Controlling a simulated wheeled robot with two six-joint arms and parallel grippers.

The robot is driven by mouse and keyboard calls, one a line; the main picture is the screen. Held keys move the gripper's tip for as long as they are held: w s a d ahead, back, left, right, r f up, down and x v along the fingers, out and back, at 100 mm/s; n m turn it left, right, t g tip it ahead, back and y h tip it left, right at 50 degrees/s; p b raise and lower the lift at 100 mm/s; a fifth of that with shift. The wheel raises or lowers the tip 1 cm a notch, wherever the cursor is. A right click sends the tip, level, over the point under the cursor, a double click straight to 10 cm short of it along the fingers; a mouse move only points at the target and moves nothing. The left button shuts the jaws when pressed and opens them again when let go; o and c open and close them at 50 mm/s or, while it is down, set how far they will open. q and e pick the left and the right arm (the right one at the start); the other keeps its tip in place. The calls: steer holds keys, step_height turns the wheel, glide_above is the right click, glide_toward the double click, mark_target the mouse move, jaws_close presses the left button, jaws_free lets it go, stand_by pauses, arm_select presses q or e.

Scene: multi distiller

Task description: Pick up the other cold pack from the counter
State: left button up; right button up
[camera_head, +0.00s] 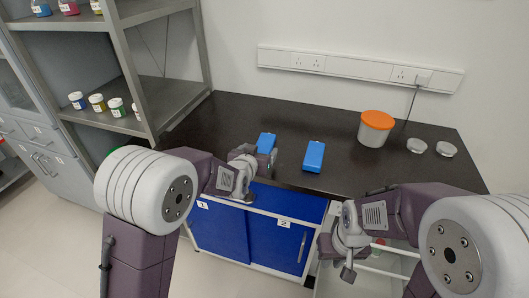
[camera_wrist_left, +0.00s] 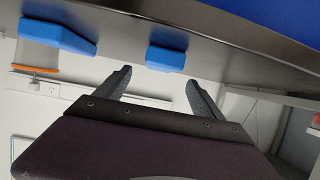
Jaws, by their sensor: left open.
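Two blue cold packs lie flat on the dark counter (camera_head: 225,115). The left cold pack (camera_head: 267,142) and the right cold pack (camera_head: 314,156) are a short gap apart near the front edge. My left gripper (camera_head: 267,161) is at the front edge beside the left pack, partly covering it. The left wrist view is inverted; the left pack (camera_wrist_left: 166,59) appears beyond and between the open, empty fingers (camera_wrist_left: 160,90), and the right pack (camera_wrist_left: 57,36) is off to one side. My right gripper (camera_head: 348,272) hangs low in front of the counter; its fingers are unclear.
A white tub with an orange lid (camera_head: 376,128) and two small pale round items (camera_head: 432,147) stand on the right of the counter. A grey shelf (camera_head: 130,120) with small bottles is at left. Blue cabinet doors (camera_head: 270,242) are below the counter.

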mark_target(264, 144)
arm_select(q)
steer(key=x, duration=0.2)
steer(key=shift+w+f, duration=0.2)
steer(key=shift+w+a+f, duration=0.1)
steer(key=shift+w+f, duration=0.05)
steer(key=shift+w, duration=0.15)
steer(key=x, duration=0.4)
steer(key=shift+w+d, duration=0.15)
steer(key=shift+d, duration=0.05)
steer(key=shift+w+f, duration=0.1)
steer(key=shift+w, duration=0.15)
